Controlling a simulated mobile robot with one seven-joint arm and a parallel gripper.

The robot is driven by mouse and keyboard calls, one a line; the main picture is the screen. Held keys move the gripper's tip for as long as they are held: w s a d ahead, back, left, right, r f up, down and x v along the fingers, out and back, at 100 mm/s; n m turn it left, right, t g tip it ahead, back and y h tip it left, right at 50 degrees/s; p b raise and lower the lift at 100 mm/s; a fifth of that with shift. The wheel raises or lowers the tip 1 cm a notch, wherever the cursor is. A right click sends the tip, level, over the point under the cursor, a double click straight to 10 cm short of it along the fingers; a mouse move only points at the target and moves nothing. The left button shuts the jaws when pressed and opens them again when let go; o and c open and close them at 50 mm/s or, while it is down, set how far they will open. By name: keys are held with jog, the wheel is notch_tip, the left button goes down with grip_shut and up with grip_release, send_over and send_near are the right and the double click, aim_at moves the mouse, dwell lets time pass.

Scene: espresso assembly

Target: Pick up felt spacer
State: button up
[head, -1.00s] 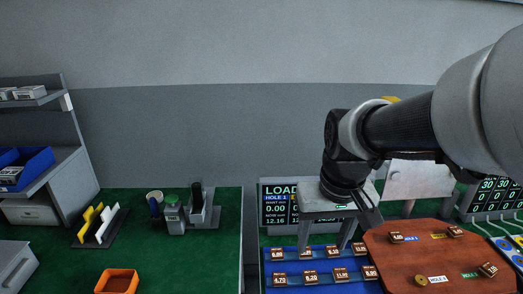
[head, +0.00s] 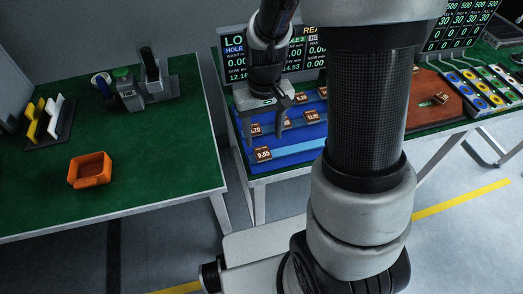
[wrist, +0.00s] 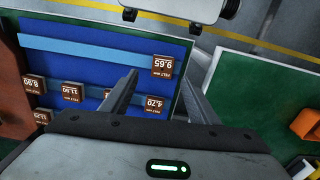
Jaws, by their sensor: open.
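The felt spacers are small brown blocks with white number labels on a blue tray (head: 296,148). The one marked 9.65 (head: 264,154) sits near the tray's front left. In the wrist view it shows (wrist: 163,66) just ahead of the fingertips, with the 4.70 spacer (wrist: 157,103) between the fingers. My gripper (head: 271,132) is open and empty over the tray's left part, pointing down. In the wrist view its two fingers (wrist: 158,78) are well apart. Their exact height above the spacers is hard to tell. My arm hides the tray's right part in the head view.
A red-brown board (head: 428,108) with more small blocks lies to the right. A lit display (head: 232,63) stands behind the tray. On the separate green table (head: 150,195) at left are an orange bin (head: 90,170) and a rack (head: 50,128). A gap separates the tables.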

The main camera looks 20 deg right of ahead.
aim_at(262, 150)
jog(key=f, duration=0.2)
jog(key=f+b, duration=0.1)
jog(key=f, duration=0.2)
jog(key=shift+w+a+f, duration=0.1)
jog(key=shift+a+f, duration=0.1)
jog(key=shift+f, duration=0.1)
jog(key=c, duration=1.1)
jog(key=shift+r, duration=0.1)
jog(key=shift+c, duration=0.2)
